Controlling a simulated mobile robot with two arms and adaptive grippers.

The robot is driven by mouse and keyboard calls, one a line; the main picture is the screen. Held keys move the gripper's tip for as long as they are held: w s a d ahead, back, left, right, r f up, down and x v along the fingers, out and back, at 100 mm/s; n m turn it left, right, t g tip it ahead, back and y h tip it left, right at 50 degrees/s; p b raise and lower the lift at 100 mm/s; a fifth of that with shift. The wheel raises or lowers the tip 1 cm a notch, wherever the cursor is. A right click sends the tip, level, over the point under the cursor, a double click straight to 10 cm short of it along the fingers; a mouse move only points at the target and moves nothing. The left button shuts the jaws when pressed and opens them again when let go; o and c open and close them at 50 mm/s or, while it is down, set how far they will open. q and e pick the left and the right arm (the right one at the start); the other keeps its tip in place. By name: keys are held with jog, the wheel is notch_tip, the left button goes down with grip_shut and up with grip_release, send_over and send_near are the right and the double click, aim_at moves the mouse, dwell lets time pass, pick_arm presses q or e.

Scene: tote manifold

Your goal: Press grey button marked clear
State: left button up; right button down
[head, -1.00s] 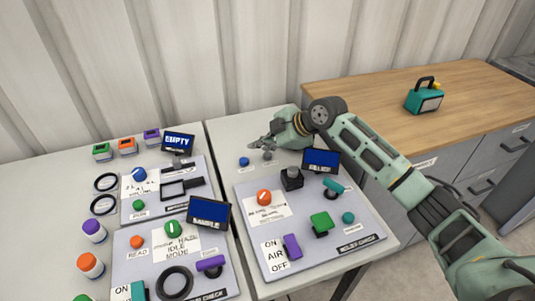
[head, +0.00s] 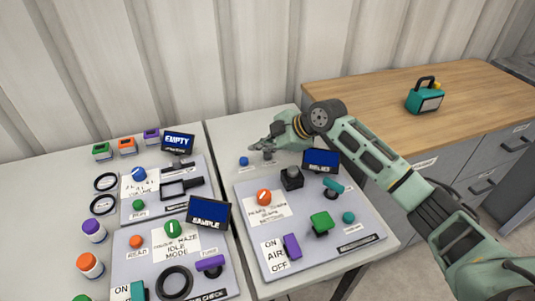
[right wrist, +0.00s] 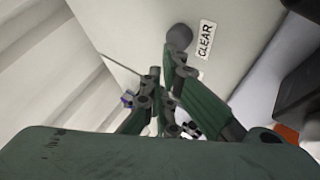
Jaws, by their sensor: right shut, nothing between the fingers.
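The grey button (head: 268,155) stands on the white table top behind the right-hand panel. In the right wrist view the grey button (right wrist: 179,37) is a round knob beside a white label reading CLEAR (right wrist: 206,40). My right gripper (head: 256,147) is shut and empty, just above and behind the button in the head view. In the right wrist view its fingers (right wrist: 168,75) point towards the button, with one fingertip very close to it. I cannot tell whether they touch. My left gripper is not in view.
A blue button (head: 244,161) stands just left of the grey one. A wooden-topped cabinet (head: 460,100) with a teal box (head: 424,97) stands to the right.

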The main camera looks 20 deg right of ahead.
jog(key=shift+f+b, duration=0.3)
jog(key=shift+f, duration=0.25)
dwell(0.6)
dwell(0.4)
jog(key=shift+r+p, duration=0.85)
jog(key=shift+r, duration=0.05)
jog(key=shift+r, duration=0.15)
notch_tip(320, 180, up, 5)
jog(key=p, duration=0.4)
dwell(0.3)
